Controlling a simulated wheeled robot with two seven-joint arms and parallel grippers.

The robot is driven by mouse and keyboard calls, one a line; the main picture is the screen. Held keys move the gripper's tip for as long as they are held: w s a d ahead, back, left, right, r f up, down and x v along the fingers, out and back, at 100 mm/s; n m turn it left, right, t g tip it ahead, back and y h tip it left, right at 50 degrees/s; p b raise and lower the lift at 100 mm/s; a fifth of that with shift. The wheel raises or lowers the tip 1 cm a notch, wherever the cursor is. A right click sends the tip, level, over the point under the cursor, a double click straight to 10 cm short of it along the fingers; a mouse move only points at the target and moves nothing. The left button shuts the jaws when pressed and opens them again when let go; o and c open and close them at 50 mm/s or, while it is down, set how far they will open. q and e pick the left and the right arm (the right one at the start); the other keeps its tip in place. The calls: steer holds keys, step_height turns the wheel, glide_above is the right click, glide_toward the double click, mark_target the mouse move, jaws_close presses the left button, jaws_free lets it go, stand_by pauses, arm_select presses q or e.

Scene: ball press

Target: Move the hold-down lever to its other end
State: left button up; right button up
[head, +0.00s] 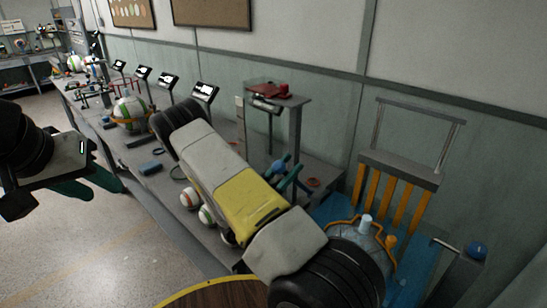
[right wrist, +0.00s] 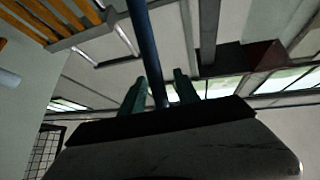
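A blue rod-like handle (head: 279,166), which looks like the lever, shows beside my right forearm. My right gripper (head: 293,178) has green fingers there, mostly hidden behind my own arm. In the right wrist view the blue rod (right wrist: 147,50) runs down between the two green fingers (right wrist: 161,90). The lever's base and pivot are hidden. My left gripper (head: 98,184) hangs at the left edge, away from the bench, its green fingers apart and empty.
The blue-based press (head: 425,262) with orange bars, a grey-and-orange domed part (head: 355,238) and a blue ball knob (head: 477,250) stands at right. A grey stand (head: 290,100) holds a red item. Striped balls (head: 190,198), a larger ball (head: 131,113) and small screens (head: 205,92) line the bench.

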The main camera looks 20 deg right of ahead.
steer(key=v, duration=0.7)
